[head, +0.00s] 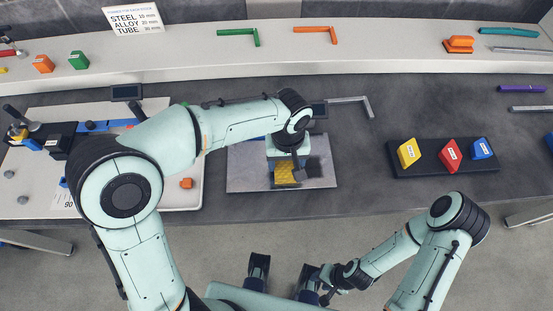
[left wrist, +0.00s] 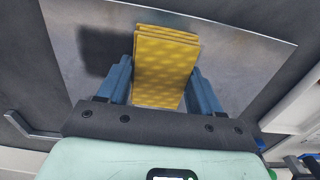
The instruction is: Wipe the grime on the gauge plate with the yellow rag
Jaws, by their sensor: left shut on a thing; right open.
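The gauge plate (head: 246,170) is a flat grey metal sheet lying on the dark bench; it fills the upper part of the left wrist view (left wrist: 250,50). My left gripper (head: 285,172) is over the plate and shut on the folded yellow rag (left wrist: 165,68), which sits between its two blue fingers. The rag also shows in the head view (head: 284,175). A dark patch (head: 315,167) lies on the plate right of the gripper; I cannot tell grime from shadow there. Whether the rag touches the plate is unclear. My right gripper (head: 325,288) is open and empty, low in front of the bench.
A dark tray (head: 420,171) with yellow, red and blue blocks stands to the right. A hex key (head: 355,102) lies behind the plate. A white board (head: 30,185) with tools and parts is at the left. Bench between plate and tray is clear.

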